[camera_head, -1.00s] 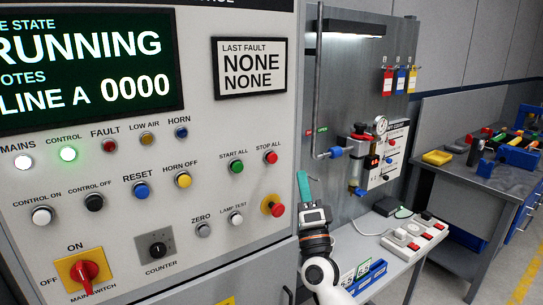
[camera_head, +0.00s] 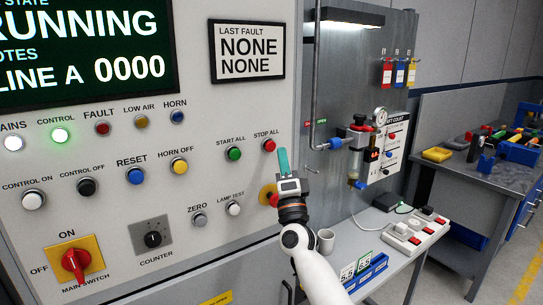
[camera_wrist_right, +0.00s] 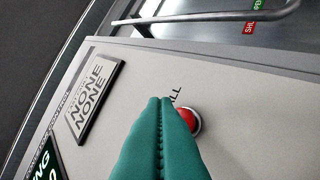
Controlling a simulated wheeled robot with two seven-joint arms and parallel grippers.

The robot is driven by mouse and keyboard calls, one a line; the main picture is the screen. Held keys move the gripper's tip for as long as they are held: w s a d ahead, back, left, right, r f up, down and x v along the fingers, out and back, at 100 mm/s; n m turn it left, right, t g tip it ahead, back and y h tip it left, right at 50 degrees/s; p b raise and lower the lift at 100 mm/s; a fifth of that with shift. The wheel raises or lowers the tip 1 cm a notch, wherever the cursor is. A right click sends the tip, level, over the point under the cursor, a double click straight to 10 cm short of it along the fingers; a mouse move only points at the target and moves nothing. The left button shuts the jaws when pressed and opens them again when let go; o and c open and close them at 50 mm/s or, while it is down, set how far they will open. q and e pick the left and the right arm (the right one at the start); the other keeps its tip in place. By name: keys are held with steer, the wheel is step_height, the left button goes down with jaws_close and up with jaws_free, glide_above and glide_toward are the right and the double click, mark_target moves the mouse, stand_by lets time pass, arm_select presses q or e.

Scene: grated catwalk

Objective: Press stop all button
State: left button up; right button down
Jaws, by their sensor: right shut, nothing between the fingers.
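The stop all button (camera_head: 268,145) is a small red push button on the grey control panel, below its STOP ALL label. My right gripper (camera_head: 284,160) is shut, with teal fingertips just right of and slightly below the button in the head view. In the right wrist view the red button (camera_wrist_right: 188,120) is partly hidden behind the shut teal fingers (camera_wrist_right: 160,130), which also cover part of its label. I cannot tell whether the fingertips touch the panel. My left gripper is not in view.
A green start all button (camera_head: 233,154) sits just left of the stop all button. A larger red knob on yellow (camera_head: 267,195) is below, partly behind my right gripper. A metal pipe (camera_head: 314,80) runs along the panel's right edge. A bench with a mug (camera_head: 326,241) is at lower right.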

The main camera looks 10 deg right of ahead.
mark_target(273, 144)
steer(key=shift+w+a+b, duration=0.25)
steer(key=shift+w+b, duration=0.05)
steer(key=shift+w, duration=0.35)
stand_by(1.6)
steer(key=shift+w+a+b, duration=0.15)
steer(key=shift+w+b, duration=0.2)
steer(key=shift+w, duration=0.05)
steer(key=shift+w+a+b, duration=0.25)
steer(key=shift+w+b, duration=0.45)
steer(key=shift+b, duration=0.05)
stand_by(0.9)
steer(key=shift+r, duration=0.1)
steer(key=shift+s+p, duration=0.15)
steer(key=shift+p, duration=0.15)
steer(key=shift+s+d+p, duration=0.2)
steer(key=shift+s+p, duration=0.15)
steer(key=shift+s, duration=0.15)
steer(key=shift+s+d+p, duration=0.15)
steer(key=shift+s+p, duration=0.15)
steer(key=shift+s, duration=0.15)
